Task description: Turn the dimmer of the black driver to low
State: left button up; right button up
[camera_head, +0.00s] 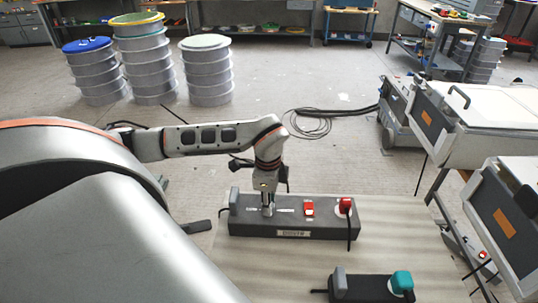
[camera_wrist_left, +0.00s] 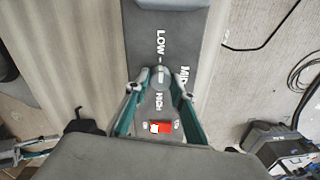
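The black driver (camera_head: 335,229) is a long dark box lying on the pale table top in the head view. It has a red rocker switch and a red plug at its right end. In the left wrist view its face (camera_wrist_left: 140,25) carries the words LOW, MID and HIGH around a round grey dimmer knob (camera_wrist_left: 160,78). My left gripper (camera_head: 267,208) points down over the driver. In the wrist view its two teal fingers (camera_wrist_left: 160,88) stand on either side of the knob, seemingly with gaps. The knob's pointer direction is unclear. My right gripper is not in view.
A second dark box with a teal plug (camera_head: 401,283) lies nearer on the table (camera_head: 235,265). The red switch (camera_wrist_left: 160,127) sits near the fingers. A black cable hangs from the red plug (camera_head: 345,205). White machines (camera_head: 470,120) stand at the right.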

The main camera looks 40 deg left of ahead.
pick_arm(q)
jog(key=o, duration=0.4)
jog(key=shift+o, duration=0.2)
notch_tip(320, 180, up, 12)
jog(key=shift+s+d, duration=0.2)
jog(key=shift+s, duration=0.15)
dwell(0.4)
